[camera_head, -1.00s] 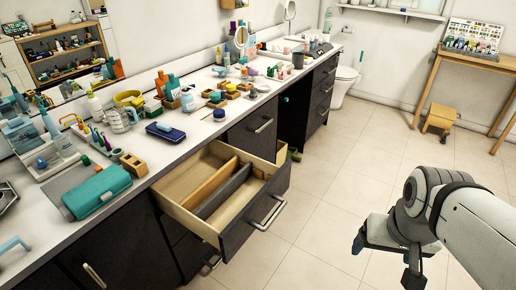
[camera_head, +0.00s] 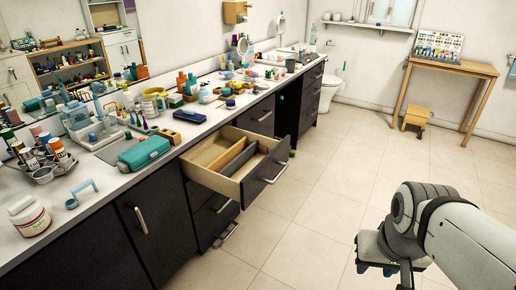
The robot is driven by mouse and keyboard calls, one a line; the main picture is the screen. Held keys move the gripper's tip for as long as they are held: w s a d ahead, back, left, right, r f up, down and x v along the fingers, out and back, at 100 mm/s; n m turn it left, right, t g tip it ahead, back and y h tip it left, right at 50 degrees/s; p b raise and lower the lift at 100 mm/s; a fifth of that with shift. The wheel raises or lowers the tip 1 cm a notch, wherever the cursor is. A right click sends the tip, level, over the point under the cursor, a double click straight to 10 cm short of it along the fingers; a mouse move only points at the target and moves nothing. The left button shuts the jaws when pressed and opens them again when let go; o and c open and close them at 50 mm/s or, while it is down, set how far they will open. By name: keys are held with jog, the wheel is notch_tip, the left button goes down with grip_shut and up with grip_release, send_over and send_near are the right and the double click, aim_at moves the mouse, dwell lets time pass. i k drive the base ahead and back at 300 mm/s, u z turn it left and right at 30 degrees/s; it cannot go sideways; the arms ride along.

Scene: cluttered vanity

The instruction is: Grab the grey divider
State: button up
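The grey divider (camera_head: 238,171) stands lengthwise inside an open drawer (camera_head: 229,196) of the dark vanity. It runs from the back toward the drawer front, beside a lighter wooden divider (camera_head: 227,155). My gripper (camera_head: 382,268) is at the lower right, over the floor, well to the right of the drawer and apart from it. It points downward, and its fingertips are small and partly cut off by the frame, so I cannot tell whether it is open or shut. I see nothing held in it.
The vanity top (camera_head: 110,213) is crowded with bottles, a teal case (camera_head: 145,152), a blue box (camera_head: 189,116) and a white jar (camera_head: 29,216). Open tiled floor (camera_head: 310,215) lies between the drawer and my arm. A wooden table (camera_head: 453,68) and stool (camera_head: 416,115) stand far right.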

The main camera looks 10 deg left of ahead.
aim_at(229, 170)
jog(key=u, duration=0.55)
jog(key=i, duration=2)
jog(key=u, duration=0.05)
